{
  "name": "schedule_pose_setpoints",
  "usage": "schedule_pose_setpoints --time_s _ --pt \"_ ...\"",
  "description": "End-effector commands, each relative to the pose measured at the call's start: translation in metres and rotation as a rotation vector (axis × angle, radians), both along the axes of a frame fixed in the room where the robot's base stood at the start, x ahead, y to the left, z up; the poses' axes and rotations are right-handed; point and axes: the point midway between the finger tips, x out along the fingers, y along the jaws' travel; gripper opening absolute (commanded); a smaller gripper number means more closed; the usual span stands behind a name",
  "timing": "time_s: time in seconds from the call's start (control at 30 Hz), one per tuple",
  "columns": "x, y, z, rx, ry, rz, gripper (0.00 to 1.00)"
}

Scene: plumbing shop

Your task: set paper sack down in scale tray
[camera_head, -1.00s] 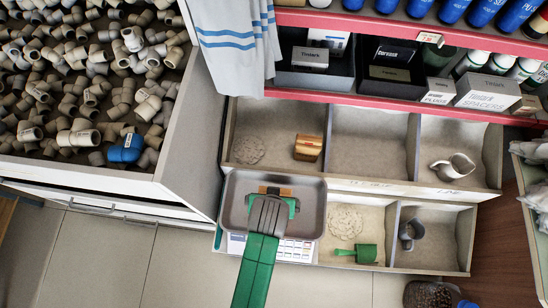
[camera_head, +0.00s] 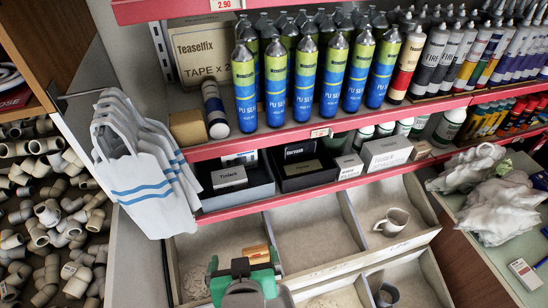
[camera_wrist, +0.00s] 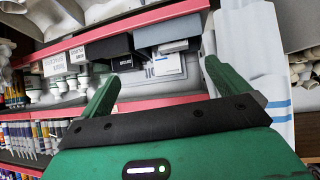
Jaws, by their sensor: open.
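My gripper (camera_head: 242,266) is at the bottom of the head view, in front of the lower bins. In the wrist view my gripper (camera_wrist: 165,82) has its two green fingers spread wide, with nothing between them. The wrist view faces the shelves and the hanging white bags. I cannot make out the paper sack for certain in either current view. The scale tray is not clearly visible now; the head view's bottom edge and my arm hide that area.
White bags with blue stripes (camera_head: 150,170) hang left of the bins. Red-edged shelves (camera_head: 330,128) hold bottles and boxes. Pipe fittings (camera_head: 45,210) fill the far left.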

Motion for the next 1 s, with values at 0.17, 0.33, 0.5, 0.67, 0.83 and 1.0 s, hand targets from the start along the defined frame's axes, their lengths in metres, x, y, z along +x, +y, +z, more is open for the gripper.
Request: schedule_pose_setpoints --time_s 0.17,0.33,0.5,0.67,0.83,1.0 --pt "0.034 -0.032 0.214 0.088 -0.559 -0.087 1.0" --pt "-0.007 -0.06 0.371 0.146 -0.996 -0.134 1.0" --pt "-0.047 -0.072 0.438 0.17 -1.212 -0.148 1.0" --pt "-0.053 -0.073 0.446 0.174 -1.241 -0.148 1.0" --pt "-0.052 -0.073 0.445 0.174 -1.237 -0.148 1.0" --pt "-0.052 -0.073 0.471 0.175 -1.235 -0.148 1.0"
